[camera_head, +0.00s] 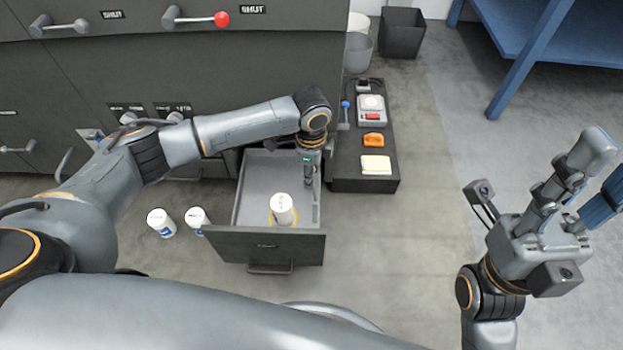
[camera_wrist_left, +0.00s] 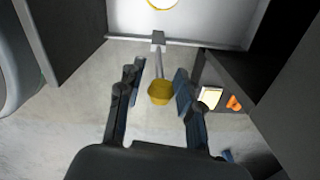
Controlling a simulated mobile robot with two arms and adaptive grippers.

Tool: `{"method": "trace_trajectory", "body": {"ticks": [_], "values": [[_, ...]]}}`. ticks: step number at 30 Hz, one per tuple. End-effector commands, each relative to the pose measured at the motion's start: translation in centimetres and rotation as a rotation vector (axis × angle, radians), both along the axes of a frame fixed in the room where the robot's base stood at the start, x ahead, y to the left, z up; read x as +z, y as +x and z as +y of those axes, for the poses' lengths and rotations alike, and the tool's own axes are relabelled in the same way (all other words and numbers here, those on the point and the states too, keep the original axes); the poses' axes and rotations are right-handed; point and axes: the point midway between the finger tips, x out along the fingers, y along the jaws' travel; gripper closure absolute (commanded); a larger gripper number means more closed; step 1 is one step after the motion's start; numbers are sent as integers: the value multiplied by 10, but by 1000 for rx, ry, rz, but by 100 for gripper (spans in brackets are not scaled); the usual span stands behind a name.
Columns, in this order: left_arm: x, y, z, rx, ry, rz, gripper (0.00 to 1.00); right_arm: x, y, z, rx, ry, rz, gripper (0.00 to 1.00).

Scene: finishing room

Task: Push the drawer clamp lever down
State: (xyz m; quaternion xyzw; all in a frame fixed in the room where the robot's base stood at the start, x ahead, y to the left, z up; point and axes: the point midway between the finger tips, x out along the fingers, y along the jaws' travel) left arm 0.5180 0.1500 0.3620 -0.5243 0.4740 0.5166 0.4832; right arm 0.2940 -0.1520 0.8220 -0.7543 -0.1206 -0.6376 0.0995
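The open drawer (camera_head: 228,243) sticks out low from the dark cabinet and holds a white canister (camera_head: 283,211) standing in a yellow ring. A lever with a yellow knob (camera_wrist_left: 160,92) shows in the left wrist view, its grey stem rising to a small bracket (camera_wrist_left: 158,38) on the drawer rim. My left gripper (camera_head: 308,184) reaches down over the drawer's right side. In the left wrist view its fingers (camera_wrist_left: 158,78) are apart, one on each side of the knob; contact is not clear. The lever is hidden in the head view. My right gripper (camera_head: 610,172) is open and empty at the right.
A low black bench (camera_head: 347,184) right of the drawer carries a cream pad (camera_head: 376,164), an orange item (camera_head: 374,140) and a small device (camera_head: 371,107). A blue-knobbed lever (camera_head: 345,104) stands by it. Two white canisters (camera_head: 160,223) (camera_head: 196,220) stand left of the drawer.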

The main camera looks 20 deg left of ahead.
Motion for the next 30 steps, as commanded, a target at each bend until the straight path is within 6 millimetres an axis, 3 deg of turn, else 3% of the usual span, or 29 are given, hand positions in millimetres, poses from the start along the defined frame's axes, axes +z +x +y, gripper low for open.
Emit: {"method": "trace_trajectory", "body": {"ticks": [3, 13, 19, 30], "values": [[-11, 0, 0, 0, 0, 0, 64, 1, 2, 0, -1, -2, -15, 60], [-13, 0, 0, 0, 0, 0, 64, 3, 2, 1, -1, -3, -20, 60], [-12, 0, 0, 0, 0, 0, 100, 3, 2, 1, 0, -3, -20, 60], [-12, 2, 1, 1, -10, -2, 100, 5, 2, 1, 0, -3, -21, 60]]}}
